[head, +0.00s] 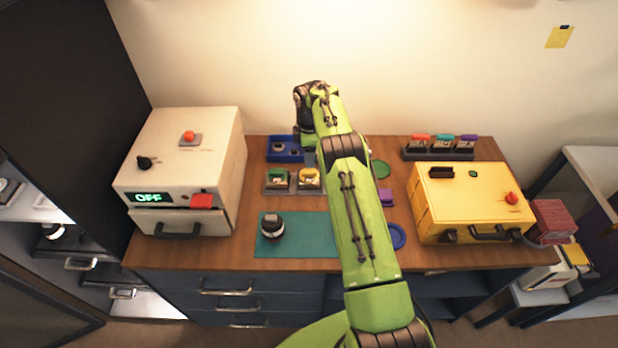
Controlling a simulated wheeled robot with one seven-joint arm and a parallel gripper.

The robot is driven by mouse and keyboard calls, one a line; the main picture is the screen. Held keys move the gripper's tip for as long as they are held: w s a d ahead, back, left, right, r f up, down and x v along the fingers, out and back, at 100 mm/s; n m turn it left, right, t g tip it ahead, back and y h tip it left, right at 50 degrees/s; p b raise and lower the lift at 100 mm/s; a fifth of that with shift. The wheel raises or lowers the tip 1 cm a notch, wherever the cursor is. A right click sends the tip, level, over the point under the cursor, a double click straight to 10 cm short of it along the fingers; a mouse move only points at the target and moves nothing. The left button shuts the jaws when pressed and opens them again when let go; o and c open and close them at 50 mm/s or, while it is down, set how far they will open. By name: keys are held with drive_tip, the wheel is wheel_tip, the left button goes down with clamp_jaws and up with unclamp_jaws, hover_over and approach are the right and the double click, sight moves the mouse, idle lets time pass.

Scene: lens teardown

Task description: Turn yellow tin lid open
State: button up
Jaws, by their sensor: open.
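A small tin with a yellow lid (309,176) sits in a grey holder near the middle of the table, just left of my arm. The lid appears to be on the tin; how tightly it sits cannot be told. My gripper (308,155) is behind the tin, close to the blue tray, and points down. Its jaws are small and partly hidden here, but they are open, and nothing is seen between them.
A similar green-topped tin (277,178) stands left of the yellow one. A blue tray (283,157) lies behind. A dark round part (272,227) stands on the teal mat (305,245). A white machine (185,160) and a yellow box (470,205) flank the table.

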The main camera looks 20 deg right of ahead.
sight(309, 171)
idle(0.3)
wheel_tip(309, 171, up, 6)
drive_tip(key=p, duration=0.5)
idle(0.3)
